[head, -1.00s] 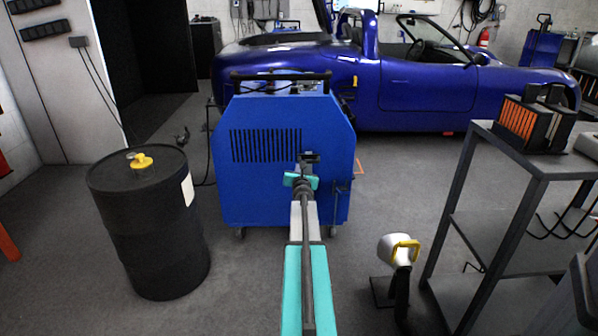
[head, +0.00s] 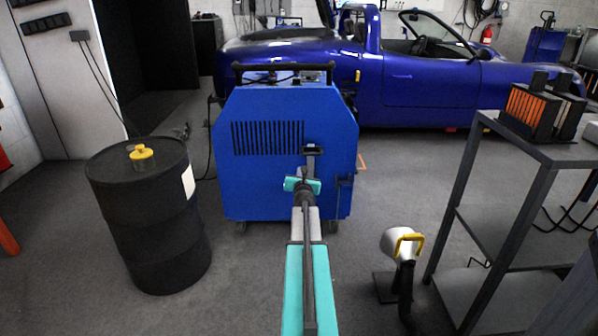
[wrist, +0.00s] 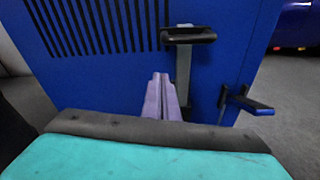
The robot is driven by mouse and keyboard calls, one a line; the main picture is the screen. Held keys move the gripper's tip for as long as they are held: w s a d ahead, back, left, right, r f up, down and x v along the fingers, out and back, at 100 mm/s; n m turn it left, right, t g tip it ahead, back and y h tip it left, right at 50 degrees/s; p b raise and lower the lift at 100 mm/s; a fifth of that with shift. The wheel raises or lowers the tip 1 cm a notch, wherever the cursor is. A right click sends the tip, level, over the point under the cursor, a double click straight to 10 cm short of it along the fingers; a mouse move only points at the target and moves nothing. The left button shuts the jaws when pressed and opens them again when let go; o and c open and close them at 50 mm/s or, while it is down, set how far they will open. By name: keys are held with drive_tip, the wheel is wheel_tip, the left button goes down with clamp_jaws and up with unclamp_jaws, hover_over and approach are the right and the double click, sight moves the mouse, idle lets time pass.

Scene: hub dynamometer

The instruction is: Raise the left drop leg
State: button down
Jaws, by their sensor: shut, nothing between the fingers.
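The blue dynamometer cabinet (head: 270,180) stands ahead of me, with its slotted face towards me. A black handle (head: 312,150) on a grey upright bar is on that face; the handle also shows in the wrist view (wrist: 188,36), with the bar (wrist: 184,75) below it. I take this bar for the drop leg, but cannot tell for certain. My gripper (head: 304,172) is in front of the face, below the handle. In the wrist view its pale purple fingers (wrist: 160,95) are together and empty, overlapping the bar's lower part. I cannot tell whether they touch it.
A black lever (wrist: 250,103) sticks out at the cabinet's right. A black drum (head: 150,220) stands at left. A white lamp-like object with a yellow handle (head: 408,243) and a grey shelf (head: 540,150) are at right. A blue car (head: 430,85) is behind.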

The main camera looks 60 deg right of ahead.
drive_tip(key=shift+v, duration=2.85)
